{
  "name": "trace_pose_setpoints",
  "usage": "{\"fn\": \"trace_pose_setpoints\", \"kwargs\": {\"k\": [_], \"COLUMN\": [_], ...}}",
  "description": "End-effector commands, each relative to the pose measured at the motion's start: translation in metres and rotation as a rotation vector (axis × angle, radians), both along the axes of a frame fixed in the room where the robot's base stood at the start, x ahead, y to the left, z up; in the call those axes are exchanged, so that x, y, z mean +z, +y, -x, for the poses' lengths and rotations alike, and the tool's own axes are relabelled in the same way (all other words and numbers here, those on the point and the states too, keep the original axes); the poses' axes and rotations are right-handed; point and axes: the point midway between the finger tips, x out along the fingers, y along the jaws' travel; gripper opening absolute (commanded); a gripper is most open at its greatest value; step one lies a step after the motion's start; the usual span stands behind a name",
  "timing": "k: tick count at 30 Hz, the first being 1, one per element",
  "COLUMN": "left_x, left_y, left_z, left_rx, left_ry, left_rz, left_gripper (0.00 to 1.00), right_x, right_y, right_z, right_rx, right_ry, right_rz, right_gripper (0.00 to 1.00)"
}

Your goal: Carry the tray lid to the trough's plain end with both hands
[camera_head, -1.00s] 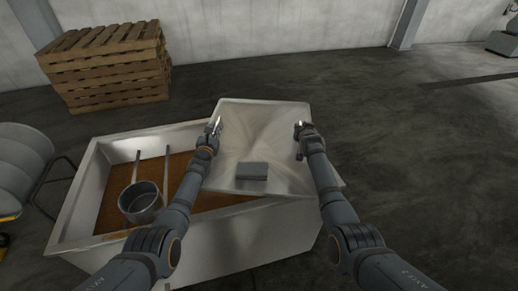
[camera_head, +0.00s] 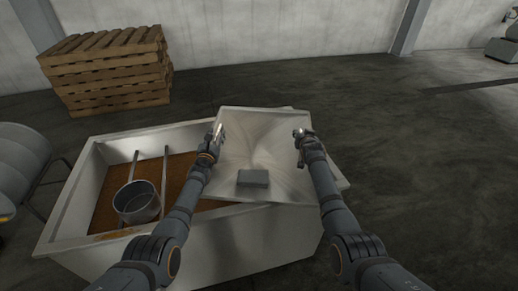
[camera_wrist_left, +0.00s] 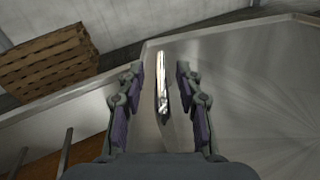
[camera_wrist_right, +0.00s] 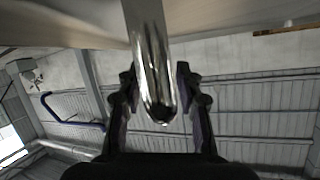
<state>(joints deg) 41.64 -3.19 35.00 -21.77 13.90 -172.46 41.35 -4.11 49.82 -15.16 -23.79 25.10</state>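The pale metal tray lid (camera_head: 265,150) lies over the right part of the metal trough (camera_head: 70,215); whether it rests on the rim is unclear. My left gripper (camera_head: 216,133) is at the lid's left side. In the left wrist view (camera_wrist_left: 160,90) its fingers stand apart, with a shiny bar handle (camera_wrist_left: 162,80) between them and gaps on both sides. My right gripper (camera_head: 300,134) is at the lid's right side. In the right wrist view (camera_wrist_right: 157,95) its fingers are spread, with a shiny rounded handle (camera_wrist_right: 152,60) between them; contact is unclear.
A grey block (camera_head: 253,178) sits on the lid's near part. The trough's left part holds brown material, two bars and a metal pot (camera_head: 138,202). Stacked wooden pallets (camera_head: 105,70) stand behind left, and a grey drum (camera_head: 22,165) at left.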

Motion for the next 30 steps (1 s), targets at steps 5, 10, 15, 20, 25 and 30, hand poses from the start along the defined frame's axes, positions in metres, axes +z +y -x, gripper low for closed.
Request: {"fn": "trace_pose_setpoints", "kwargs": {"k": [5, 10, 15, 20, 25, 30], "left_x": [0.0, -0.002, -0.002, -0.001, -0.001, -0.001], "left_y": [-0.001, -0.001, 0.003, 0.005, 0.007, 0.009], "left_z": [0.001, 0.01, 0.03, 0.047, 0.062, 0.071], "left_rx": [-0.001, -0.006, -0.001, -0.002, -0.002, -0.001], "left_ry": [0.0, 0.001, 0.001, 0.001, 0.0, 0.001], "left_rz": [0.001, -0.001, -0.003, -0.003, -0.003, -0.001], "left_gripper": [0.35, 0.35, 0.35, 0.35, 0.35, 0.35], "right_x": [0.0, 0.0, 0.0, 0.0, 0.0, 0.0], "right_y": [0.001, 0.001, 0.001, 0.001, 0.001, 0.001], "right_z": [0.0, 0.0, 0.0, 0.0, 0.0, 0.0], "right_rx": [0.001, 0.001, 0.001, 0.001, 0.001, 0.001], "right_ry": [0.0, 0.0, 0.0, 0.0, 0.0, 0.0], "right_rz": [-0.001, -0.001, -0.001, -0.001, -0.001, -0.001], "right_gripper": [0.35, 0.35, 0.35, 0.35, 0.35, 0.35]}}
